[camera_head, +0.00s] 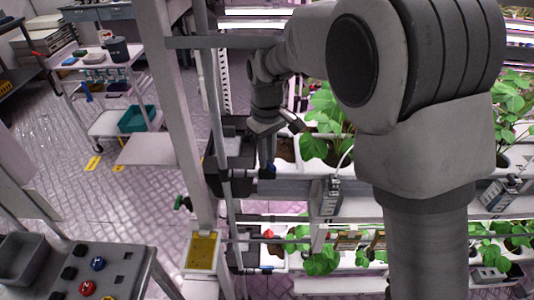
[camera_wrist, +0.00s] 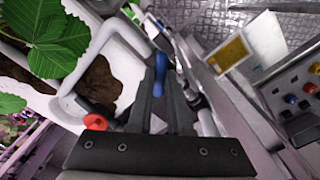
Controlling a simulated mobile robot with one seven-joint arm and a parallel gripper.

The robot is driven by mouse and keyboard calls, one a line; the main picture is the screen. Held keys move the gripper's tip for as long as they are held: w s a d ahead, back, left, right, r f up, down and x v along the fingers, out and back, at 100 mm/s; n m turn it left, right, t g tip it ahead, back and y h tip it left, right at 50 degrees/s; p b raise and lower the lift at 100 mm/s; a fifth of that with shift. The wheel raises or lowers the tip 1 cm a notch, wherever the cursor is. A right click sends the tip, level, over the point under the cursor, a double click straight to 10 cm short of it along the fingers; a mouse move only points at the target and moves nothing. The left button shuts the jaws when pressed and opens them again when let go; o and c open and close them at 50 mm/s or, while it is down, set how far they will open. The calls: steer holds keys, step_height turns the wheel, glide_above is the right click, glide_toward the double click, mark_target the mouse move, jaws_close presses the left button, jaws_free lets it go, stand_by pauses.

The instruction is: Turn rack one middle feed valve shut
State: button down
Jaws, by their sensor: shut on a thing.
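My gripper (camera_head: 267,158) points down beside the rack's left end post. In the wrist view its two dark fingers (camera_wrist: 160,85) are shut on a blue valve handle (camera_wrist: 161,66). A red handle (camera_head: 268,234) sits on a lower level of the rack, and a red handle (camera_wrist: 95,121) shows left of the fingers in the wrist view.
White troughs with leafy plants (camera_head: 320,135) lie right of the gripper, partly hidden by my arm. A yellow label plate (camera_head: 202,249) and a button panel (camera_head: 95,272) stand at lower left. A cart with a teal bin (camera_head: 137,118) stands beyond the open floor at left.

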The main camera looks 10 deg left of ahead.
steer(key=m, duration=0.4)
steer(key=shift+m+p, duration=0.3)
steer(key=shift+m, duration=1.7)
steer(key=c, duration=0.8)
jaws_free()
steer(key=shift+c, duration=0.2)
step_height(320, 180, up, 12)
steer(key=shift+s, duration=0.15)
